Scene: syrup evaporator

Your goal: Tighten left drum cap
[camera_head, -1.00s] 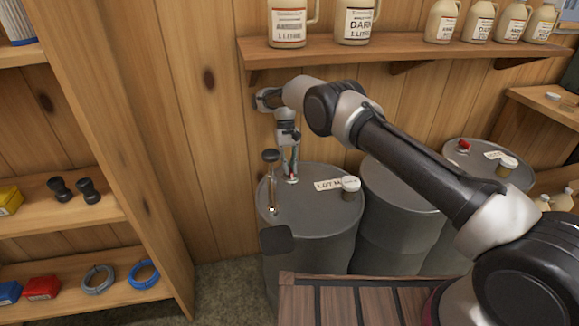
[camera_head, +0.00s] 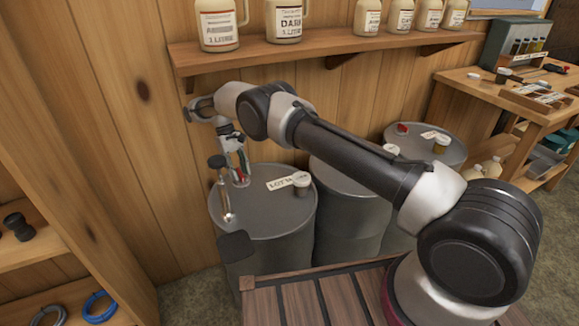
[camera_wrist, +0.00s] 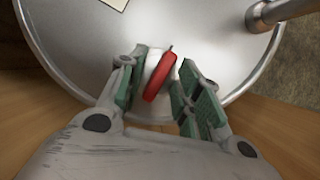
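The left drum (camera_head: 290,228) is a grey metal drum against the wood wall, with a paper label and a small jar on its lid. Its red cap (camera_wrist: 160,78), with a white part beside it, sits near the lid's rim, and in the wrist view it lies between my gripper's two green-padded fingers. My gripper (camera_head: 238,180) points down at the lid in the head view, where it partly hides the cap. In the wrist view my gripper (camera_wrist: 165,85) is open around the cap, with a gap on the right finger's side. I cannot tell whether the left finger touches it.
A metal fitting with a dark knob (camera_head: 217,161) stands on the left drum beside my gripper. More drums (camera_head: 350,215) stand to the right. A shelf of jugs (camera_head: 320,52) hangs above my arm. A wooden slatted surface (camera_head: 290,300) is in front.

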